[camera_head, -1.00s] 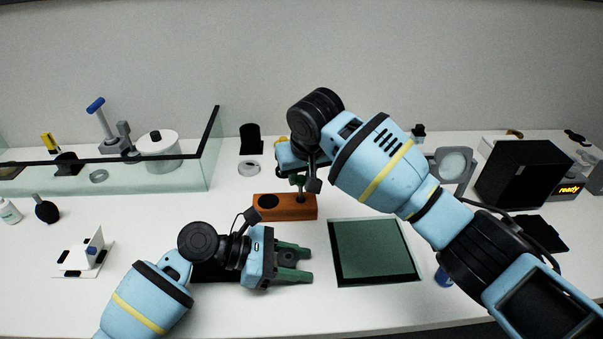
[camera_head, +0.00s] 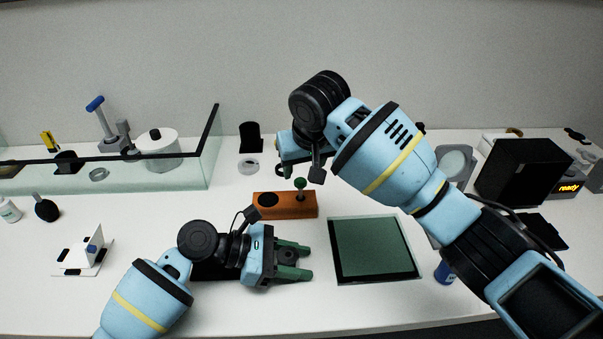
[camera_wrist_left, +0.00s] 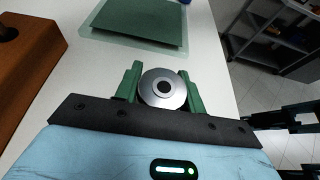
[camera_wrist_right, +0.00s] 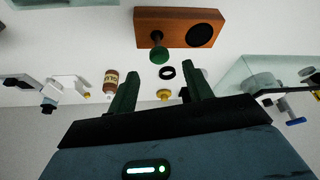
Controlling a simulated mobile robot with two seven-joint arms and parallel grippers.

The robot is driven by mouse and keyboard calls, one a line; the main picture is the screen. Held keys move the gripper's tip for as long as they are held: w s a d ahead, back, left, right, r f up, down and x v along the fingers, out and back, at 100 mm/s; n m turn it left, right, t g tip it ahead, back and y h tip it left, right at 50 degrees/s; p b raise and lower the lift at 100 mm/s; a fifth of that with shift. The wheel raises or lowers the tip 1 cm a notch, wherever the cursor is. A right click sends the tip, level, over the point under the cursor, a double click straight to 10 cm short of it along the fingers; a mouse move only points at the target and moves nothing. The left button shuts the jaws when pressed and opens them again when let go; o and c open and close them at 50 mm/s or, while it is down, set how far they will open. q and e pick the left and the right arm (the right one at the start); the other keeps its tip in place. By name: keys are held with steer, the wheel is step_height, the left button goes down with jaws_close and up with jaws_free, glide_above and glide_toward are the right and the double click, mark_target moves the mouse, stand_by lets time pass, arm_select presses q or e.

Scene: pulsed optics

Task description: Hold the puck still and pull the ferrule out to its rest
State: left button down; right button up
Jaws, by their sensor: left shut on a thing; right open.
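The puck (camera_wrist_left: 150,92), a silver disc with a dark centre, sits between the fingers of my left gripper (camera_head: 305,261) low over the table. The left fingers are shut on it; in the head view it is mostly hidden. The ferrule, with a round green knob (camera_head: 300,183) on a dark stem, stands upright at the right end of the orange-brown rest block (camera_head: 287,211). In the right wrist view the knob (camera_wrist_right: 158,56) is beyond the fingertips.
A dark green mat (camera_head: 372,248) lies right of the left gripper. A glass-walled enclosure (camera_head: 212,150) stands at the back left, a black box (camera_head: 522,172) at the right. A white fixture (camera_head: 88,256) is at the front left. An amber bottle (camera_wrist_right: 111,80) stands behind the block.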

arm_select(q)
steer(key=shift+s+a+f, duration=0.1)
steer(key=shift+f, duration=0.35)
arm_select(e)
steer(key=v, duration=0.8)
steer(key=shift+r, duration=0.1)
step_height(320, 180, up, 4)
steer(key=shift+f, duration=0.1)
arm_select(q)
steer(key=shift+r+p, duration=0.3)
steer(key=shift+r, duration=0.05)
arm_select(e)
steer(key=shift+r, duration=0.6)
stand_by(0.5)
arm_select(q)
jaws_free()
steer(key=shift+r, duration=0.15)
arm_select(e)
steer(key=shift+r, duration=0.1)
